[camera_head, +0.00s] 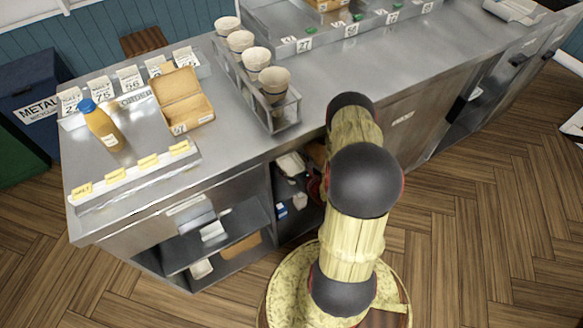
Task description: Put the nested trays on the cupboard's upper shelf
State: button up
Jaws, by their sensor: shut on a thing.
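The steel counter has an open cupboard under it, with a dark shelf (238,222) in its left bay. A narrower open bay beside it holds pale, stacked-looking items (291,164) high up and small white and blue packs lower down. I cannot tell whether the pale items are the nested trays. My arm rises in front of this bay and covers its right side. A dark, red-edged part of my arm shows at the bay's opening. My gripper is hidden behind the arm links, so its fingers and anything in them do not show.
On the counter stand a rack (283,117) of paper cups, an open cardboard box (182,101), a bottle with a blue cap (102,125) and labelled price cards. Bins (32,105) stand at the left. The wooden floor (490,215) at the right is clear.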

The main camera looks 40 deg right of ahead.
jog(key=shift+f, duration=0.7)
jog(key=shift+r, duration=0.15)
jog(key=o, duration=1.1)
jog(key=shift+o, duration=0.2)
